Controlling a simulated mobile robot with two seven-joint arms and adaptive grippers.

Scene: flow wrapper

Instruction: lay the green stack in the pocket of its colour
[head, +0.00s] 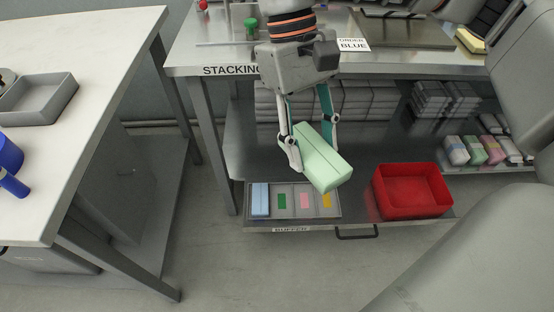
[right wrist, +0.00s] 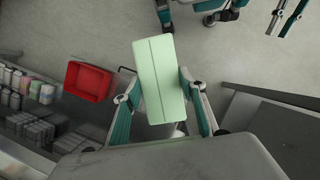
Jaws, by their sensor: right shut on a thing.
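The green stack (head: 322,158) is a pale green block, held tilted in my right gripper (head: 316,152). The right gripper is shut on it, one finger on each side, in the air above the lower shelf. In the right wrist view the green stack (right wrist: 159,80) stands out lengthwise between the fingers. Below and left of it lies the grey buffer tray (head: 335,213) with pockets marked by coloured patches. The green-marked pocket (head: 282,201) is bare; a light blue stack (head: 260,199) lies in the leftmost pocket. My left gripper is not in the head view.
A red bin (head: 411,191) stands on the shelf right of the tray; it also shows in the right wrist view (right wrist: 88,81). Several wrapped stacks (head: 476,150) lie farther right. The steel table edge (head: 215,71) is above the shelf. A white table (head: 95,110) is at left.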

